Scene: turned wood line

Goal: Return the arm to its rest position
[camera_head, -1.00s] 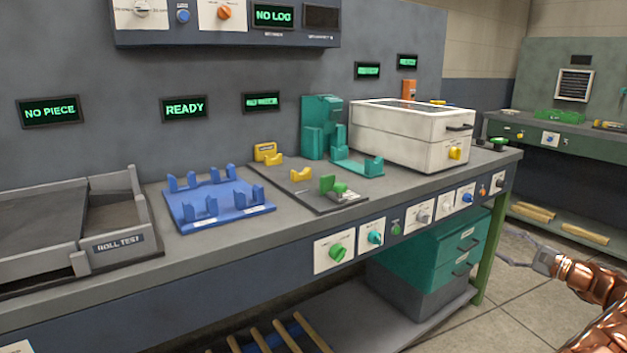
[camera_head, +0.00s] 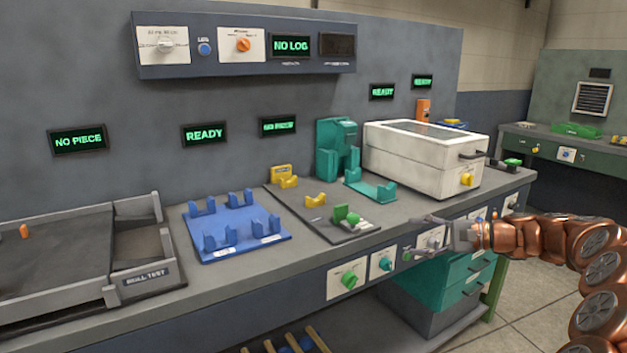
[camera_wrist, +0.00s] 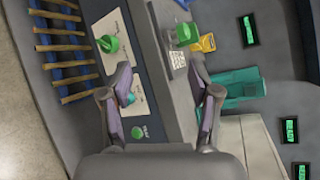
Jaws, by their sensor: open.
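My gripper (camera_head: 414,237) is at the right of the head view, in front of the bench's front edge, with its fingers pointing left. My copper-coloured arm reaches in from the right edge behind it. In the wrist view my gripper (camera_wrist: 160,70) has its two fingers spread apart with nothing between them. The bench front panel with its knobs shows past the fingers. I see no contact between the fingers and the bench, though the exact gap is hard to tell.
The bench carries a roll test tray (camera_head: 150,284), a blue cradle (camera_head: 262,247), a dark plate with yellow and green holders, and a white lidded box (camera_head: 420,160). Green drawers (camera_head: 465,275) stand under it. Wooden sticks (camera_wrist: 62,48) lie on the low shelf. Floor is open at the right.

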